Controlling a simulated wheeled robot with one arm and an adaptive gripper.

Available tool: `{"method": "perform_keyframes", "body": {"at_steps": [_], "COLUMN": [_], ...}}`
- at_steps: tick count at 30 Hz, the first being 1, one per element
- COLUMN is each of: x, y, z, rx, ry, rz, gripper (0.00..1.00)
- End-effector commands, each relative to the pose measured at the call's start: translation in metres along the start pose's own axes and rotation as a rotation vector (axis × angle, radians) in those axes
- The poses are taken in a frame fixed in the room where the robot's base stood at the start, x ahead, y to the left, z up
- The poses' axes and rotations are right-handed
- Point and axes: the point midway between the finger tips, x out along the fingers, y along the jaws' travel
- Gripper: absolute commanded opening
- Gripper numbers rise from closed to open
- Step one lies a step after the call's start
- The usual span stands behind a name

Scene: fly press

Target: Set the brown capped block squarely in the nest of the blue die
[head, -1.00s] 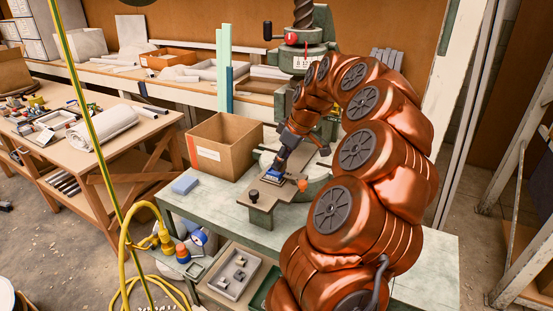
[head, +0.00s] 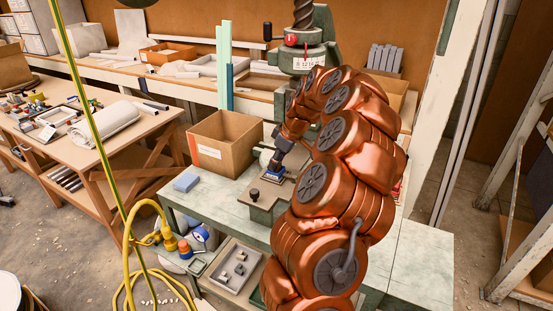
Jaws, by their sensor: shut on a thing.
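The blue die (head: 274,176) sits on the press's bed plate (head: 264,205), below the drill-like screw. My gripper (head: 276,166) points down just above the die, with its tip at or very near the nest. It is shut on the brown capped block, which is too small and too covered by the fingers to make out. I cannot tell whether the block touches the nest or sits square. My copper arm hides the right side of the bed plate.
A dark knob (head: 254,194) stands on the bed plate's front left. An open cardboard box (head: 222,147) is behind left, and a blue block (head: 186,182) lies on the green bench (head: 220,205). The press head (head: 307,55) is above. A grey tray (head: 236,270) is below.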

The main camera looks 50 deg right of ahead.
Motion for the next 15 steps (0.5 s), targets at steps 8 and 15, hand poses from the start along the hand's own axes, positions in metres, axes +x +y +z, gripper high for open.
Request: {"method": "perform_keyframes", "body": {"at_steps": [8,15], "x": [0.0024,0.0080], "y": [0.0000,-0.0003], "z": [0.0011,0.0035], "rx": [-0.001,-0.001], "ry": [0.001,0.000], "rz": [0.001,-0.001], "gripper": [0.04,0.04]}}
